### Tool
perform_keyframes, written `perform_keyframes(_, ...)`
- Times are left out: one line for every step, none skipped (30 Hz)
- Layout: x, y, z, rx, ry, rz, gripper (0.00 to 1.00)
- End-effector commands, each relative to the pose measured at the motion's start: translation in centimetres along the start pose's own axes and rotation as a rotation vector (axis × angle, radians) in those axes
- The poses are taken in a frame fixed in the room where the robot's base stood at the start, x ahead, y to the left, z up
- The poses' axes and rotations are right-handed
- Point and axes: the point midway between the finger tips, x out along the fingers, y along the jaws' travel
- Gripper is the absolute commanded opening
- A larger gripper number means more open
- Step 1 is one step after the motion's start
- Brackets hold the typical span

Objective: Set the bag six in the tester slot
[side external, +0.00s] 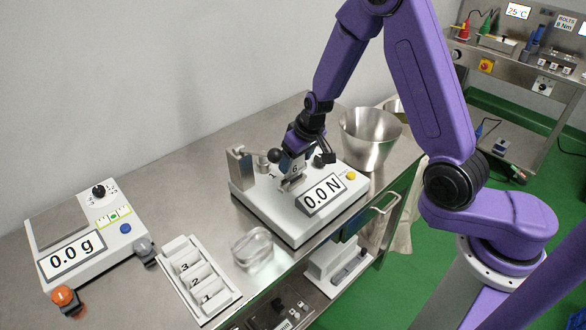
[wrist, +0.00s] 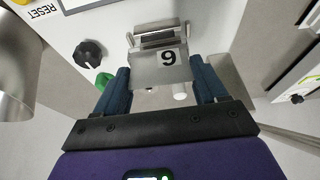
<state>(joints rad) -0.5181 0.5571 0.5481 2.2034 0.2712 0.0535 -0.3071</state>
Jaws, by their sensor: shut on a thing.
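Bag six (side external: 295,169) is a small grey packet with a 6 label. It shows upside down in the wrist view (wrist: 158,72). My gripper (side external: 289,161) is shut on it over the tester; in the wrist view its blue fingers (wrist: 161,88) stand at the bag's two sides. The tester (side external: 273,212) is a white box reading 0.0 N. Its metal slot (wrist: 160,36) lies right at the bag's far edge, and in the side view the slot (side external: 291,184) is just below the bag. I cannot tell how deep the bag sits in it.
A steel bucket (side external: 370,138) stands behind the tester at right. A scale (side external: 85,238) reading 0.0 g is at left. A white tray (side external: 232,295) with slots numbered 1 to 3 and a clear container (side external: 252,249) stand near the front edge. A metal post (side external: 241,168) rises from the tester's left.

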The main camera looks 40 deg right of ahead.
Motion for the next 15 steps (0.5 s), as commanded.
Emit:
perform_keyframes(0.5,-0.1,-0.1,-0.001,-0.002,0.0,0.44)
perform_keyframes(0.6,-0.1,-0.2,-0.002,-0.002,-0.001,0.44)
perform_keyframes(0.7,-0.1,-0.2,-0.002,-0.001,0.0,0.44)
perform_keyframes(0.8,-0.1,-0.3,-0.002,0.0,0.0,0.44)
perform_keyframes(0.9,-0.1,-0.3,-0.002,0.0,0.0,0.44)
perform_keyframes(1.1,-0.1,-0.4,-0.001,-0.001,0.0,0.44)
perform_keyframes(1.4,-0.1,-0.5,-0.001,-0.001,0.0,0.44)
perform_keyframes(1.6,-0.1,-0.5,0.0,-0.001,0.0,0.44)
perform_keyframes(1.9,-0.1,-0.6,-0.001,-0.002,0.0,0.44)
perform_keyframes(2.0,-0.1,-0.5,-0.002,-0.002,0.001,0.44)
perform_keyframes(2.2,-0.1,-0.5,-0.001,-0.003,0.001,0.44)
perform_keyframes(2.5,-0.1,-0.4,-0.002,-0.003,0.001,0.44)
perform_keyframes(2.6,-0.1,-0.4,-0.001,-0.002,0.001,0.44)
perform_keyframes(2.8,-0.1,-0.3,-0.002,-0.002,0.001,0.44)
perform_keyframes(3.1,-0.1,-0.2,-0.002,-0.003,0.001,0.44)
